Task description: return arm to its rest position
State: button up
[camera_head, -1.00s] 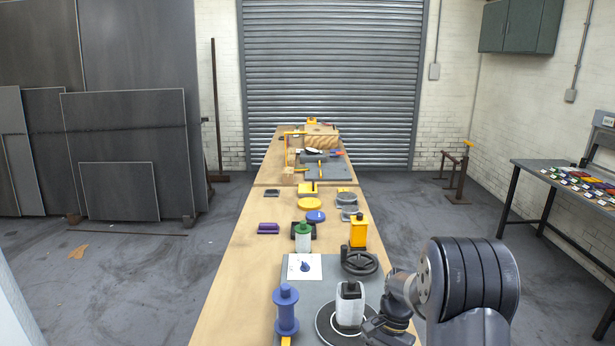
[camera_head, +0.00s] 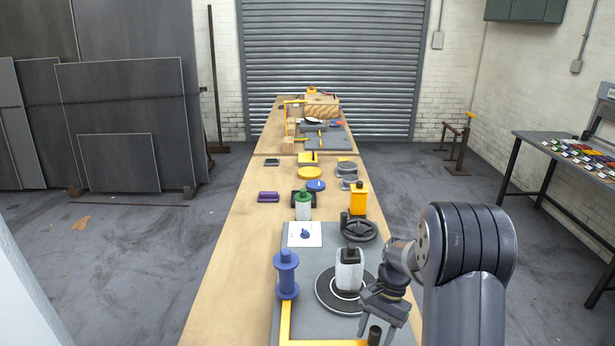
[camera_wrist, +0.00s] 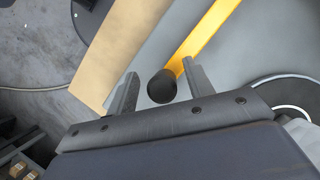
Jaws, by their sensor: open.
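My gripper (camera_head: 381,320) hangs at the near right of the workbench, beside the round dark plate with the white and black cylinder (camera_head: 348,270). In the wrist view my gripper (camera_wrist: 159,68) is open, with its two fingers apart. A black round-topped post (camera_wrist: 162,87) shows between the fingers. I cannot tell whether they touch it. A dark upright post (camera_head: 374,336) also shows just below my gripper in the head view.
A yellow bottle (camera_head: 359,197) and a green-topped bottle (camera_head: 303,205) stand farther back. A side table (camera_head: 560,150) with coloured pieces is at the right.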

jog(key=shift+x, duration=0.75)
jog(key=s+a+m+t+y+b, duration=0.1)
jog(key=s+a+m+b, duration=0.1)
jog(key=s+m, duration=0.5)
jog(key=d+r+n+p, duration=0.2)
jog(key=d+r+p, duration=0.1)
jog(key=r+p, duration=0.4)
jog(key=shift+r+p, duration=0.4)
jog(key=shift+r, duration=0.5)
